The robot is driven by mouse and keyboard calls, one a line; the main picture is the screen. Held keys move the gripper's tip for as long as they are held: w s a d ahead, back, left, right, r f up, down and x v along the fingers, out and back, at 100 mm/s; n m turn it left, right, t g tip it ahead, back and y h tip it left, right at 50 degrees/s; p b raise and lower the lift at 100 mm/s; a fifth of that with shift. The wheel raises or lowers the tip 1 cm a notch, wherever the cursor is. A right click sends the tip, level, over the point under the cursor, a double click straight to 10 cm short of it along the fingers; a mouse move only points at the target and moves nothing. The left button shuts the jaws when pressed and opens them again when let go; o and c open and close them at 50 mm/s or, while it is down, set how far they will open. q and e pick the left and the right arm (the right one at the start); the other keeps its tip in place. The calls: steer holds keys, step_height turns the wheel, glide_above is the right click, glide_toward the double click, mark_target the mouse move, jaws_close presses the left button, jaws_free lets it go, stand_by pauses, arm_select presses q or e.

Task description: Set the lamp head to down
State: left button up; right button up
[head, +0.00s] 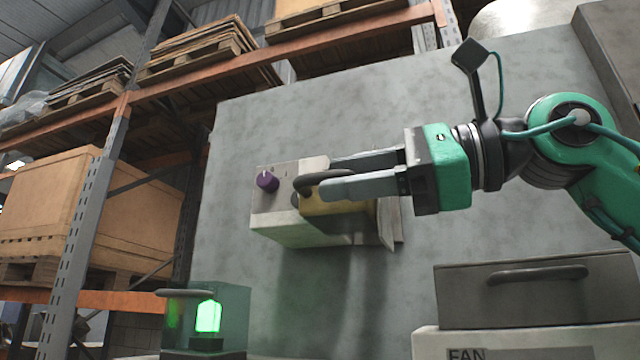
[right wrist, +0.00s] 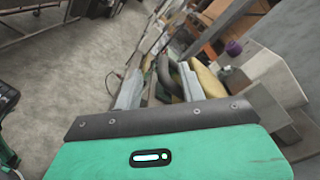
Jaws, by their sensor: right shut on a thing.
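A pale box (head: 290,235) is fixed to the grey wall panel, with a purple knob (head: 267,181) on its face. A dark curved bar (head: 318,178) and a yellow block (head: 335,203) are at its right side. My right gripper (head: 325,175) comes in from the right with its fingers at the bar, shut on it. The right wrist view shows the dark bar (right wrist: 166,72) between the fingers and the yellow block (right wrist: 208,80) beside them. The fingers hide part of the bar and block. I cannot tell for sure which part is the lamp head. My left gripper is out of view.
A glowing green light (head: 208,316) sits in a see-through case at the lower left. A grey box with a dark handle (head: 537,275) stands at the lower right, above a pale unit marked FAN (head: 430,345). Orange-beamed shelving (head: 113,104) with pallets is on the left.

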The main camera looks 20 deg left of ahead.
arm_select(q)
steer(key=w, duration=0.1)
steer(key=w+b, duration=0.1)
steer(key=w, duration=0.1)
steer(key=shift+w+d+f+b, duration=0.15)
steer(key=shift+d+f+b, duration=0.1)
steer(key=shift+b, duration=0.1)
arm_select(e)
steer(key=d, duration=1.1)
steer(key=shift+s+d, duration=0.25)
steer(key=shift+d, duration=0.05)
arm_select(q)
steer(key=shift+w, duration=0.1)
arm_select(e)
steer(key=shift+a+r, duration=0.1)
